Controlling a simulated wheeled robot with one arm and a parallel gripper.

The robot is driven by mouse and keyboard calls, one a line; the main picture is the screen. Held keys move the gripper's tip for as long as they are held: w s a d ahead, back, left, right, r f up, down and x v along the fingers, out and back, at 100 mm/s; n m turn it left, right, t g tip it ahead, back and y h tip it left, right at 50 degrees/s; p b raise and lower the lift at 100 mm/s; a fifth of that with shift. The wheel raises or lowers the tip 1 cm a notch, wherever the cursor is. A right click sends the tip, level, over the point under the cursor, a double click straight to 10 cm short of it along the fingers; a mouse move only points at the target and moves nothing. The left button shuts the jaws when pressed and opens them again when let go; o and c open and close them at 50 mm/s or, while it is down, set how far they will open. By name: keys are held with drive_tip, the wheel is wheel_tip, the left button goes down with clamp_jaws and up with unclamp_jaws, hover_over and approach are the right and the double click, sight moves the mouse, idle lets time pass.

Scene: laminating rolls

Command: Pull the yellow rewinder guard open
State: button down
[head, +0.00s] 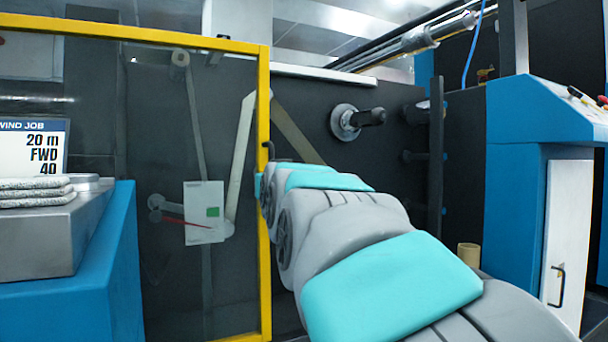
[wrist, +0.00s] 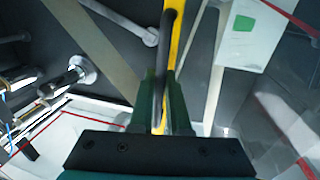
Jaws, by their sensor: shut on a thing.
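The yellow rewinder guard (head: 264,100) is a clear panel in a yellow frame, at left in the head view. Its yellow upright also shows in the wrist view (wrist: 183,38). A dark bar handle (wrist: 169,28) is fixed along this upright; its top shows in the head view (head: 268,147). My gripper (wrist: 161,92) is shut on the handle, one dark green finger on each side. In the head view my own arm hides most of the gripper and the lower handle. To the right of the upright the machine's dark face is uncovered.
A spindle (head: 358,118) sticks out of the dark machine face right of the guard. A blue console (head: 540,112) with a white door stands at right. A blue cabinet (head: 105,265) with folded cloths (head: 38,191) is at front left. A small tan core (head: 468,254) stands beyond my arm.

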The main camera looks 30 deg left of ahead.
sight(252, 179)
drive_tip(key=shift+s+a+r+p, duration=0.1)
drive_tip(key=shift+s+a+p, duration=0.2)
drive_tip(key=shift+s+a, duration=0.9)
drive_tip(key=shift+s+d, duration=0.1)
drive_tip(key=shift+d, duration=0.05)
drive_tip(key=c, duration=0.9)
unclamp_jaws()
